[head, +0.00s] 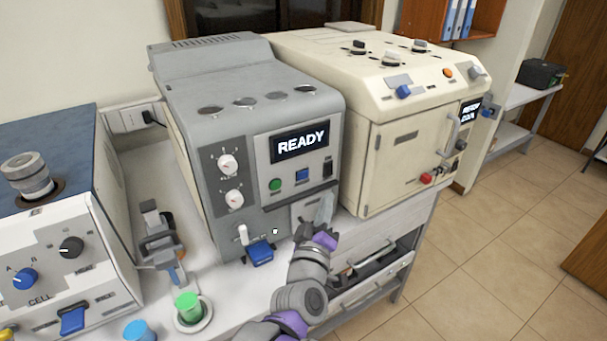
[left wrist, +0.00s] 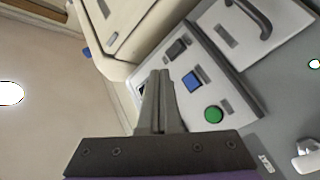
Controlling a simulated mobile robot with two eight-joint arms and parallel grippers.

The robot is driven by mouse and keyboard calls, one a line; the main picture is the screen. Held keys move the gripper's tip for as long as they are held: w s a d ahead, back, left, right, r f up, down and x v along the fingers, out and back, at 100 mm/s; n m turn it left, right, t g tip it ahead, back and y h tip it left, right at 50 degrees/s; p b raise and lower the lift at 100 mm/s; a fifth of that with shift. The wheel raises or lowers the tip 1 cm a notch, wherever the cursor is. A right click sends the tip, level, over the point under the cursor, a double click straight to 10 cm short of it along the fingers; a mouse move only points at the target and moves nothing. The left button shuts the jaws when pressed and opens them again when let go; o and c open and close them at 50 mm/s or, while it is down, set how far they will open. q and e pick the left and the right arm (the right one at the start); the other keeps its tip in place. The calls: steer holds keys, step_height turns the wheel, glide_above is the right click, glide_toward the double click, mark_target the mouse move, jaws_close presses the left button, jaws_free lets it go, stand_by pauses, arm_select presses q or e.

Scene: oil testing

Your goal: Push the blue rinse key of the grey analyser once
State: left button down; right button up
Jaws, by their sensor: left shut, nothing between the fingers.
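The grey analyser (head: 188,95) stands on the bench with a lit "READY" display (head: 300,142). Its square blue rinse key (head: 302,175) sits below the display, between a round green button (head: 274,185) and a black switch (head: 327,167). My left gripper (head: 326,196) is shut and empty, below and right of the blue key in the head view. In the left wrist view the shut fingers (left wrist: 162,80) point up the picture, with the blue key (left wrist: 192,81) just to their right and the green button (left wrist: 214,114) beyond it. Contact with the panel does not show. My right gripper is out of view.
A cream machine (head: 385,150) stands close on the right. A blue lever (head: 260,253) juts from the analyser's lower front. Floor is open at the right.

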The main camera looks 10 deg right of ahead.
mark_target(303, 176)
arm_select(q)
steer(key=shift+w+a+p, duration=0.4)
steer(key=shift+w+p, duration=0.2)
steer(key=shift+w, duration=0.5)
steer(key=shift+w+a+p, duration=0.4)
steer(key=shift+w+p, duration=0.15)
steer(key=shift+w, duration=0.55)
steer(key=shift+w+a+p, duration=0.4)
steer(key=shift+w+p, duration=0.2)
steer(key=shift+w, duration=0.5)
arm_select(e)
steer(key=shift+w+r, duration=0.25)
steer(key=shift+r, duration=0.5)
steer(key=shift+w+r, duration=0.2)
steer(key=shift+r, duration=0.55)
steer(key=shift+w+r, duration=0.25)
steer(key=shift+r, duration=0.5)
arm_select(q)
steer(key=shift+w+a+p, duration=0.15)
steer(key=shift+w+p, duration=0.15)
steer(key=shift+w, duration=0.15)
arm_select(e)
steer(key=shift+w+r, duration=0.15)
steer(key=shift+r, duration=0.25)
arm_select(q)
steer(key=shift+s, duration=0.1)
